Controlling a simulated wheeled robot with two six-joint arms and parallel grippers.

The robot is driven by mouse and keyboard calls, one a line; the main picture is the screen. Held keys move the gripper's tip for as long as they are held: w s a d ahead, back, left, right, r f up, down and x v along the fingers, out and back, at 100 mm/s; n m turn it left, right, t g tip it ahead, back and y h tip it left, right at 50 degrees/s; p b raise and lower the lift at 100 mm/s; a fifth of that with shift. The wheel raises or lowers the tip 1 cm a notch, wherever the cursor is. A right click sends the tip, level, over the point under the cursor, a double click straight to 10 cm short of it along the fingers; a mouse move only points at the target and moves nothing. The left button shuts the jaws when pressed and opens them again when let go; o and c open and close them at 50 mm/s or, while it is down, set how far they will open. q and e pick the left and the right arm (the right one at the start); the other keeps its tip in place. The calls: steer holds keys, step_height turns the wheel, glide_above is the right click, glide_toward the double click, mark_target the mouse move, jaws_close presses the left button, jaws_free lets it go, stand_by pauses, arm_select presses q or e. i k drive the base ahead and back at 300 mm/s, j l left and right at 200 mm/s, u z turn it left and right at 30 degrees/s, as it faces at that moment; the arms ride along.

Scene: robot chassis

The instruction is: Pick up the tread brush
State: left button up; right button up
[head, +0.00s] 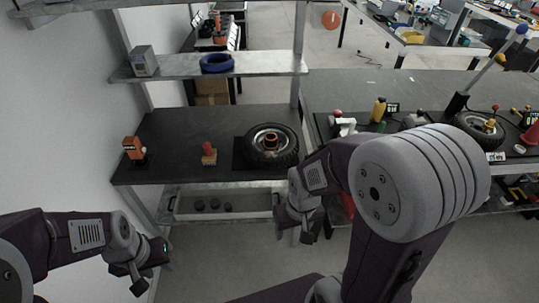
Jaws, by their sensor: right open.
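A small brush with a red handle and a tan block (208,154), which looks like the tread brush, stands upright on the dark shelf top (175,165). It is left of the tyre. My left gripper (148,277) is low at the left, in front of and below the shelf, apart from the brush; its fingers look spread and empty. My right gripper (295,232) is open and empty, pointing down in front of the shelf's right end, right of and below the brush. Nothing covers the brush.
A black tyre with a wheel (271,145) lies to the right on the shelf. An orange device (134,149) stands at its left end. A drawer (222,205) with several dark round items is below. A blue ring (217,63) and grey box (144,61) sit on the upper shelf.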

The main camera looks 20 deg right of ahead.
mark_target(210, 156)
steer(key=i+l+z, duration=0.15)
steer(key=i+l, duration=0.3)
steer(key=i+l+z, duration=0.2)
steer(key=i+l, duration=0.15)
steer(key=i, duration=0.2)
